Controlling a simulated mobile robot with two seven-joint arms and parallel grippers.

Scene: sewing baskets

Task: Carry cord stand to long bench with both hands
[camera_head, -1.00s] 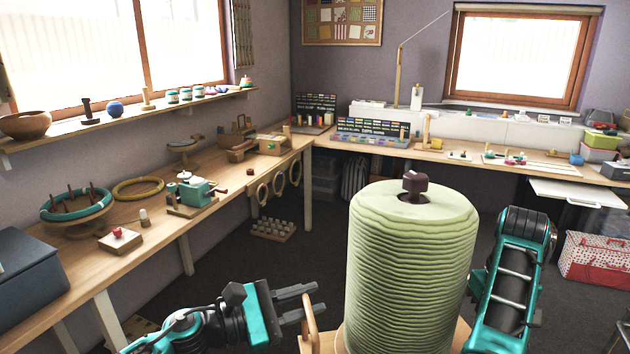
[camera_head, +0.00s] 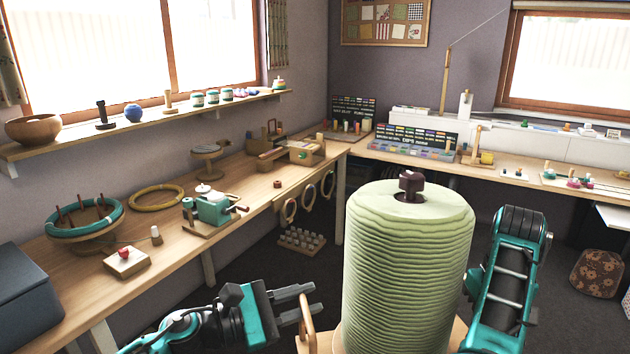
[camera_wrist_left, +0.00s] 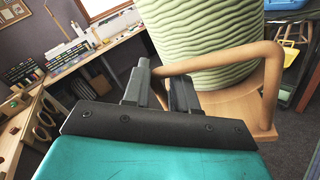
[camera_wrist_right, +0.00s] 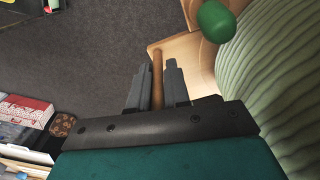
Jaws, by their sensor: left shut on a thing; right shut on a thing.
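The cord stand is a big roll of pale green cord (camera_head: 408,275) on a wooden base (camera_wrist_left: 235,108), with a dark knob (camera_head: 411,185) on top. It stands upright in front of me. My left gripper (camera_head: 300,298) is shut on the stand's wooden handle (camera_head: 307,322) at its left side; the left wrist view shows the handle (camera_wrist_left: 268,90) between the fingers. My right gripper (camera_wrist_right: 157,85) is shut on the other wooden handle (camera_wrist_right: 157,62), seen in the right wrist view. In the head view the right fingers are hidden. The long wooden bench (camera_head: 150,235) runs along the left wall.
The bench holds a teal-rimmed round basket (camera_head: 85,222), a yellow hoop (camera_head: 157,197), a small teal machine (camera_head: 210,208) and a dark blue box (camera_head: 27,290). Pegged hoops (camera_head: 290,210) and a spool rack (camera_head: 302,240) are below its far end. A flowered pouf (camera_head: 597,272) sits on the floor at right.

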